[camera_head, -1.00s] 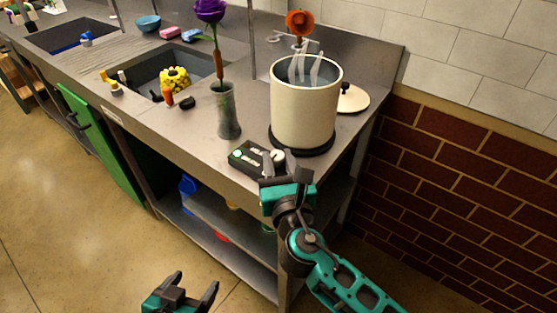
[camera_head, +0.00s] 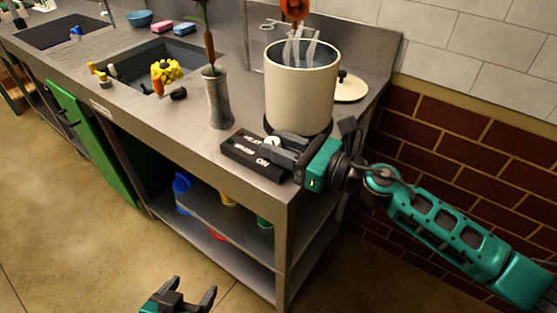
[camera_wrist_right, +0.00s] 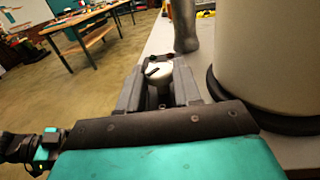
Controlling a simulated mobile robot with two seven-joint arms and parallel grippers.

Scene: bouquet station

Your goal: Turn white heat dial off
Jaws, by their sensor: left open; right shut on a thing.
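The white heat dial (camera_head: 272,141) sits on a black control box (camera_head: 240,152) at the counter's front edge, below the pot. The box shows white lettering, including "ON". My right gripper (camera_head: 270,149) reaches in from the right and is shut on the dial. In the right wrist view the dial (camera_wrist_right: 158,69) shows between the two fingers, with a dark mark on its top; its lower part is hidden. My left gripper (camera_head: 187,297) is open and empty, low in front of the counter.
A cream pot (camera_head: 300,95) with steam-like wisps stands on a dark round burner close behind my right gripper. A grey vase (camera_head: 219,102) with a flower stands left of it. A pot lid (camera_head: 350,88) lies behind. A sink (camera_head: 150,58) is further left.

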